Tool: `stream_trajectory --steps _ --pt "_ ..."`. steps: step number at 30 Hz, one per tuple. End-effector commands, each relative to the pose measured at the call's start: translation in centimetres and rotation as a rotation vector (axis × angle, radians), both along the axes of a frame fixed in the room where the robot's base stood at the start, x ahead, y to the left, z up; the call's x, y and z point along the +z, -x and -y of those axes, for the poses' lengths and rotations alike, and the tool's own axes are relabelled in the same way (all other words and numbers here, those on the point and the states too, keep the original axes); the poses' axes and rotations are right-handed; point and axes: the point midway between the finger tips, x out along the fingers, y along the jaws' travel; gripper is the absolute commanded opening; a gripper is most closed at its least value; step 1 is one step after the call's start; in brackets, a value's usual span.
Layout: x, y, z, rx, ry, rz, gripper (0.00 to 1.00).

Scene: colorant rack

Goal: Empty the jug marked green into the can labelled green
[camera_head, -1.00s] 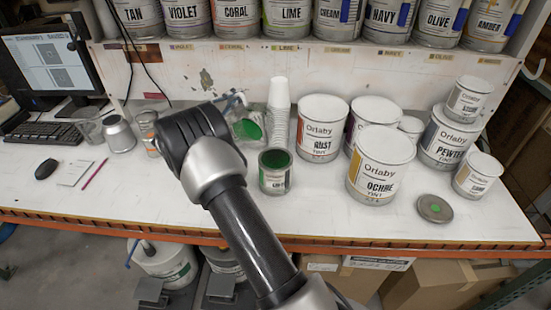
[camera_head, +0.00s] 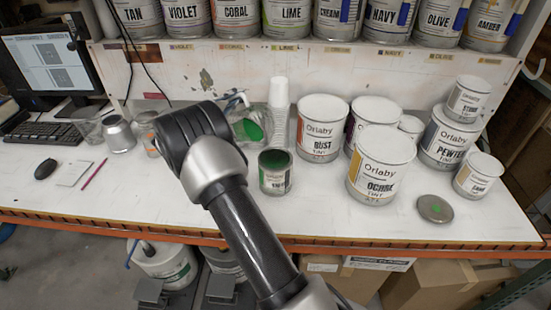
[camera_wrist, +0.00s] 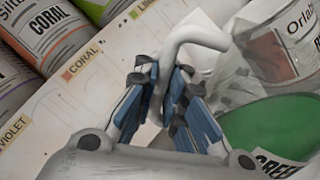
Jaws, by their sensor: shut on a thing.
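The clear jug (camera_head: 249,130) with green liquid in it is at the back of the bench, partly behind my arm in the head view. In the wrist view its clear body and green liquid (camera_wrist: 262,125) fill the right side, with a partly cut-off "GREE" label. My gripper (camera_wrist: 168,85) is shut on the jug's pale curved handle with its blue-padded fingers. In the head view the gripper is mostly hidden by my arm. The open can (camera_head: 275,172) with green at its top stands upright in front of the jug, a little to the right, apart from it.
The rust can (camera_head: 322,140) and ochre can (camera_head: 380,178) stand to the right. A round lid (camera_head: 435,209) lies near the bench front. A silver container (camera_head: 119,134) stands left. The front middle is clear.

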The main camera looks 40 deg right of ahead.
Motion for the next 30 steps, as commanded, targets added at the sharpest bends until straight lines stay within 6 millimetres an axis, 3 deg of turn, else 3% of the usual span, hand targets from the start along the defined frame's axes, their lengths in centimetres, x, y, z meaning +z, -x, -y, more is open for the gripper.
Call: stream_trajectory --steps 30 --pt "0.43 0.71 0.0 0.0 0.003 0.072 0.0"
